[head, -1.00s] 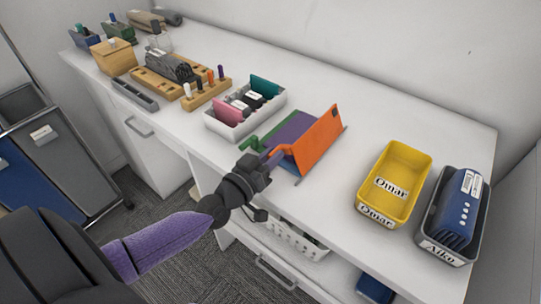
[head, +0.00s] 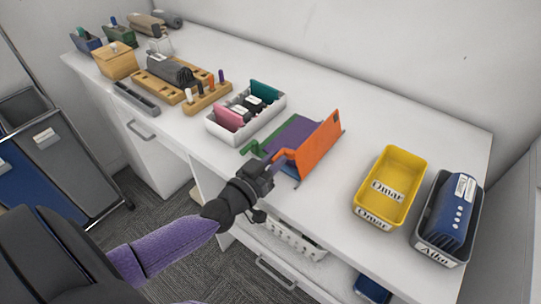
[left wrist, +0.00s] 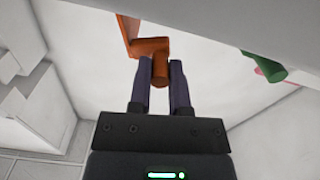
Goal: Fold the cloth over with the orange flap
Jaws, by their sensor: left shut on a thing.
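The orange flap (head: 319,146) stands raised, tilted up at the right side of the purple cloth panel (head: 291,137) on the white counter. A green edge with a green tab (head: 251,147) shows at the panel's left. My left gripper (head: 281,160) is at the front edge of the cloth, shut on the orange flap's tab. In the left wrist view the orange tab (left wrist: 159,70) sits between the two purple fingers, and the green tab (left wrist: 269,68) shows at the right. My right gripper is not in view.
A yellow bin (head: 388,188) and a grey bin (head: 421,243) holding a blue object stand to the right. A white tray (head: 247,128) with pink, black and teal items stands close left of the cloth. Wooden racks (head: 158,88) lie further left. The counter behind the cloth is clear.

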